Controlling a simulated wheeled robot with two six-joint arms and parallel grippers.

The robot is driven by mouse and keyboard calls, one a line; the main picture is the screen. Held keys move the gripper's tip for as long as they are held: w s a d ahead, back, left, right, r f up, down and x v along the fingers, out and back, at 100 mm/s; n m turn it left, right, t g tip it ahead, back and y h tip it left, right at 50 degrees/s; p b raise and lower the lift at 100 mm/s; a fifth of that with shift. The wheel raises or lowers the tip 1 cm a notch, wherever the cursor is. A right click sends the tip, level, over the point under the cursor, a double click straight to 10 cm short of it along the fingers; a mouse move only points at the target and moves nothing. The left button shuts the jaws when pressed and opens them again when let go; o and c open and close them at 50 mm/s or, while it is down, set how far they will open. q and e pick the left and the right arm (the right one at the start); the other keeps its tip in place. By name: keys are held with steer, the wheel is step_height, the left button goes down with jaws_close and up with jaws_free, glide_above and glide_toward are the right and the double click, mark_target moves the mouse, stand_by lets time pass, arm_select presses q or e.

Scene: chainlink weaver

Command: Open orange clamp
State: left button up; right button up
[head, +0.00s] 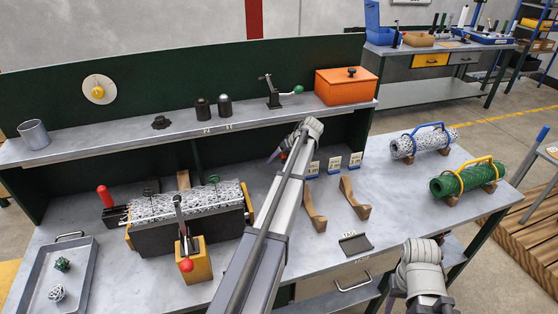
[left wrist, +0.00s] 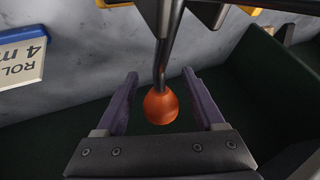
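In the left wrist view a dark metal lever rod ends in an orange ball knob (left wrist: 161,105). My left gripper (left wrist: 160,73) is open, its two purple fingers on either side of the knob, with a gap on each side. In the head view my left gripper (head: 280,152) is at the back of the bench under the shelf, mostly hidden by my own wrist. A small orange spot (head: 284,155) shows beside it; the rest of the clamp is hidden. My right gripper (head: 396,291) is mostly hidden behind its wrist at the lower right.
A yellow-based clamp (head: 196,264) with a red knob stands before a mesh roll (head: 170,202) in a fixture. A grey tray (head: 88,285) lies at left. Wooden cradles (head: 314,214) and a dark plate (head: 355,244) sit right of my left arm. Green mesh (head: 464,180) lies far right.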

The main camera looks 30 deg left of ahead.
arm_select(q)
steer(key=shift+w+r, duration=0.1)
steer(key=shift+d+r+p, duration=0.15)
steer(key=shift+r+p, duration=0.25)
steer(key=shift+p, duration=0.1)
steer(key=p+v, duration=0.5)
steer(key=v, duration=0.1)
steer(key=shift+d+r, duration=0.2)
steer(key=shift+d, duration=0.1)
